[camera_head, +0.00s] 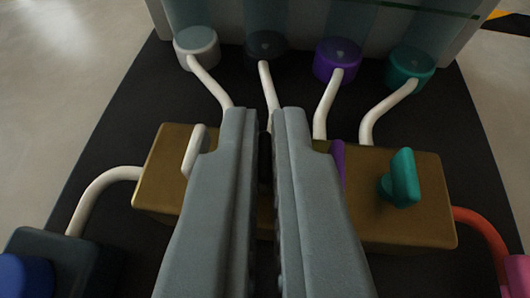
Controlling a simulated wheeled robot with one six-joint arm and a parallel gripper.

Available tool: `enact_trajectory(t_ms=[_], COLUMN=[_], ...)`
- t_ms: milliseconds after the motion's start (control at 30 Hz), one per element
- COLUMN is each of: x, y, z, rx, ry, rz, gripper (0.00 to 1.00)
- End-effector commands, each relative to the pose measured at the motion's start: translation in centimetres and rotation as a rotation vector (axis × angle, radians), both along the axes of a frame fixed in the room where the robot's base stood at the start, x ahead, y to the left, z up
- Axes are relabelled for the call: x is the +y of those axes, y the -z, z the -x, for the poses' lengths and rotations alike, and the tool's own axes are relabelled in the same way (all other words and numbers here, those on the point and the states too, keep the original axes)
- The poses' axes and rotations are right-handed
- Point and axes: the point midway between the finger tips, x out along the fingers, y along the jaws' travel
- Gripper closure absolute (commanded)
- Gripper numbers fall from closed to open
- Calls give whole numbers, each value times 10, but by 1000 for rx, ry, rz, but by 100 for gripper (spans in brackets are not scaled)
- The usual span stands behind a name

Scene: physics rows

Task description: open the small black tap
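The small black tap (265,155) is a thin upright handle on the brass-coloured block (430,222), in the middle of the view. My gripper (265,128) reaches over the block with one grey finger on each side of the black tap. The narrow gap between the fingers appears filled by the handle, so the gripper looks shut on it. The fingers hide most of the handle and its base. A white tube runs from the block behind the tap up to the black cap (265,46).
A white tap (195,151) stands close left of my fingers, and a purple tap (338,163) close right, partly hidden. A teal tap (401,178) stands farther right. White tubes link the block to white, purple and teal caps. An orange tube (484,234) leaves at right.

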Motion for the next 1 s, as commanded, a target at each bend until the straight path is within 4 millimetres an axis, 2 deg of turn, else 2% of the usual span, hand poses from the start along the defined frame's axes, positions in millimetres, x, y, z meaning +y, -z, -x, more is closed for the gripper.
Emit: enact_trajectory(t_ms=[100, 167, 567, 767, 1000], x=[0, 0, 0, -1, -3], y=[0, 0, -2, -13, -32], z=[0, 0, 5, 31, 74], rx=[0, 0, 0, -1, -2], ry=[0, 0, 0, -1, -2], rz=[0, 0, 0, -2, -2], gripper=[100, 87, 87, 87, 87])
